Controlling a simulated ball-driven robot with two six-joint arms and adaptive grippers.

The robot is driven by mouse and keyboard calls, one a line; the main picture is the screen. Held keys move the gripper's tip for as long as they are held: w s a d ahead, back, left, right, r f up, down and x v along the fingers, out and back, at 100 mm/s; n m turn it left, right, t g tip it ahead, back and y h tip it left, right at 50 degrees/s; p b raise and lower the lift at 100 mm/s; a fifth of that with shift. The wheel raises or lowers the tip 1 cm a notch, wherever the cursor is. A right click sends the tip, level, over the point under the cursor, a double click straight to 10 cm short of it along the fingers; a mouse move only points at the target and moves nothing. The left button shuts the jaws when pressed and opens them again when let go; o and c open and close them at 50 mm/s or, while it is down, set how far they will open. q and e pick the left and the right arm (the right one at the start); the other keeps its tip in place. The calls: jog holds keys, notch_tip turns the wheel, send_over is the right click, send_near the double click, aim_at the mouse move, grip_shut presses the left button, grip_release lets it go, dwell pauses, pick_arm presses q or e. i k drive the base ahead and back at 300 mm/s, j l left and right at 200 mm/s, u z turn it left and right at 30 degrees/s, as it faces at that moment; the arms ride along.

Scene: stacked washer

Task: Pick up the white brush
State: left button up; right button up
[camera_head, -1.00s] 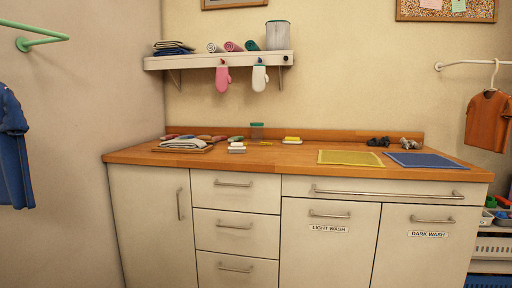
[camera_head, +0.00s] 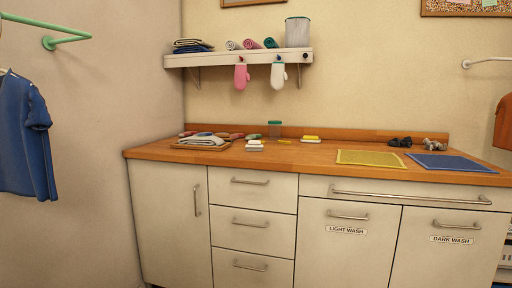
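A small white object (camera_head: 255,145), which looks like the white brush, lies on the wooden countertop (camera_head: 310,154) left of the middle. It is too small to make out its bristles clearly. Neither of my grippers is in view.
A folded cloth on a board (camera_head: 203,143) lies left of the brush, with several brushes behind it. A yellow-topped item (camera_head: 311,138), a yellow mat (camera_head: 372,158) and a blue mat (camera_head: 450,162) lie to the right.

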aim_at(253, 145)
jog(key=i+l, duration=0.85)
jog(key=i, duration=0.15)
